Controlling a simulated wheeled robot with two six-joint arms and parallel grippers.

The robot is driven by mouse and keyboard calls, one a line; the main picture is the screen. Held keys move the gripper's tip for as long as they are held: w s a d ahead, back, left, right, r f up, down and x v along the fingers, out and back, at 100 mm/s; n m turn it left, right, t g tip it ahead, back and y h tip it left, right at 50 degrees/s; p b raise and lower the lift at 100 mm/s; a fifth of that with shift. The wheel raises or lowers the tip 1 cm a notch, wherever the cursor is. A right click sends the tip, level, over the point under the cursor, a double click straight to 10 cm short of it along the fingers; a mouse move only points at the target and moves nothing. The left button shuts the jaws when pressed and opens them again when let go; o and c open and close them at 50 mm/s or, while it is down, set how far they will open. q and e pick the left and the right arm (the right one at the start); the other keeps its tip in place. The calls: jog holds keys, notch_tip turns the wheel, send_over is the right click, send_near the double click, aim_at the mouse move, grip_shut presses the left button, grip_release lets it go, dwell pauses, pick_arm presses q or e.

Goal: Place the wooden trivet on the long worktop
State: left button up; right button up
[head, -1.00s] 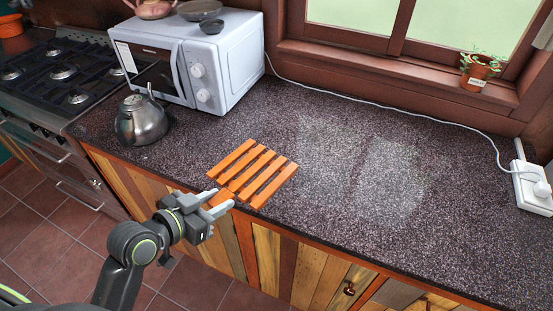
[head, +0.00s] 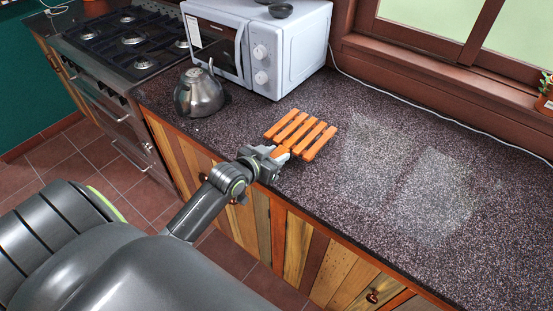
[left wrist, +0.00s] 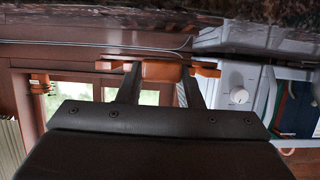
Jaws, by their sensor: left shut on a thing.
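The wooden trivet (head: 302,134), orange-brown with parallel slats, shows in the head view over the near part of the dark speckled worktop (head: 330,205), right of the kettle. My left gripper (head: 279,153) is shut on its near end, at the worktop's front edge. In the left wrist view, which looks upside down, the trivet (left wrist: 161,72) appears edge-on between the two fingers, with a gap between it and the worktop (left wrist: 120,10). The gripper hides part of the trivet's near end. My right gripper is not in view.
A steel kettle (head: 200,94) and a white microwave (head: 285,55) stand left and behind the trivet. A gas stove (head: 125,45) is at the far left. A white cable runs along the wall under the window. The worktop to the right is clear.

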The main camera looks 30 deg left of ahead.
pick_arm(q)
notch_tip(320, 180, down, 2)
jog(key=shift+f, duration=0.15)
jog(key=o, duration=1.1)
jog(key=shift+c, duration=0.2)
jog(key=shift+s, duration=0.15)
jog(key=v, duration=1.1)
jog(key=shift+s+r+b, duration=0.3)
jog(key=shift+b, duration=0.05)
jog(key=shift+a, duration=0.1)
